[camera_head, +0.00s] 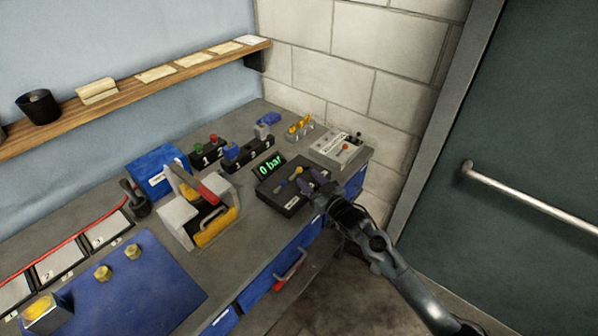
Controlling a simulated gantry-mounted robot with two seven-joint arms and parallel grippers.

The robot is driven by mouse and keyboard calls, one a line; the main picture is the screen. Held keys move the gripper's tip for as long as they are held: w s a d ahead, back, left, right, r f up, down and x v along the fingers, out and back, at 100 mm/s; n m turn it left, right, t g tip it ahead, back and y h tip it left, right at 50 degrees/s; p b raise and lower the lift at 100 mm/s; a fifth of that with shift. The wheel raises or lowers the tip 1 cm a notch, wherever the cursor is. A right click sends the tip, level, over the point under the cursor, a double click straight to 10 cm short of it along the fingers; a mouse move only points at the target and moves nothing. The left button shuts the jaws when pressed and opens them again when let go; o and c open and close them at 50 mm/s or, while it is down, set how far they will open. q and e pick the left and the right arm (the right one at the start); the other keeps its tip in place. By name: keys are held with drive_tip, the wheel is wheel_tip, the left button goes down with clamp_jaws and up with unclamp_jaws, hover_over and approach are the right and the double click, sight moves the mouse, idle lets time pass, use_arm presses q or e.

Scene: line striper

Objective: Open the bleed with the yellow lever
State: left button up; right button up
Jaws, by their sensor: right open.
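A black box (293,207) with a white label stands on the grey bench, and a green display (271,165) reading "0 bar" is at its back left. A small yellow knob (299,170), which looks like the end of the yellow lever, shows on top of the box. My right gripper (310,184) is over the right part of the box, open, its fingers close to the yellow knob. I cannot tell if they touch it. The gripper hides part of the box top. My left gripper is not in view.
A white and yellow device (198,212) with a red handle is to the left.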

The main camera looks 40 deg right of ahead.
sight(301, 172)
drive_tip(key=shift+w+d+b, duration=0.2)
drive_tip(key=shift+w+b, duration=0.15)
drive_tip(key=shift+w, duration=2.7)
clamp_jaws()
